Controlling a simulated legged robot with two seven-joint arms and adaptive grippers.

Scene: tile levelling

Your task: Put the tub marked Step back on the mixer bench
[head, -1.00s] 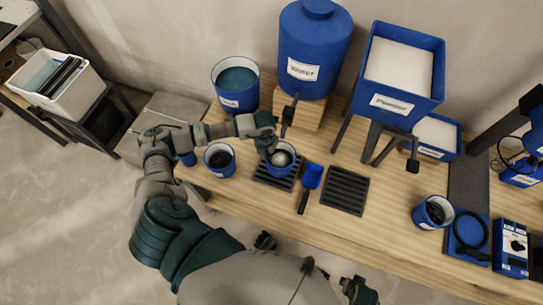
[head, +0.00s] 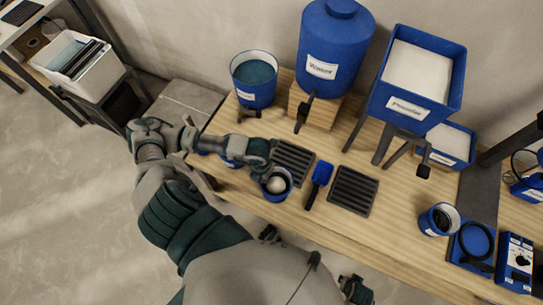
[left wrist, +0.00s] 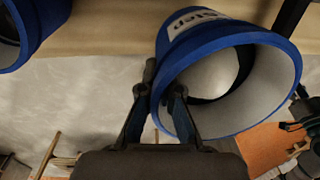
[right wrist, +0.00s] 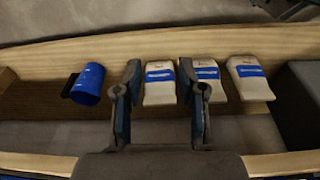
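The tub marked Step (left wrist: 215,50) is blue with a pale inside and holds something white and rounded. Its label shows in the left wrist view. In the head view the tub (head: 276,183) is in front of the left black ribbed mat (head: 294,161), near the bench's front edge; I cannot tell if it touches the wood. My left gripper (head: 264,168) is shut on its rim, and its fingers (left wrist: 163,97) show at the tub's wall. The mixer bench (head: 232,186) is a pale wooden top. My right gripper (right wrist: 160,98) is open and empty, low beside the bench.
A blue scoop (head: 319,183) and a second ribbed mat (head: 352,190) lie right of the tub. Another tub (left wrist: 28,28) stands left, mostly behind my arm in the head view. A water tank (head: 337,50), hopper (head: 418,80) and bucket (head: 254,80) stand behind.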

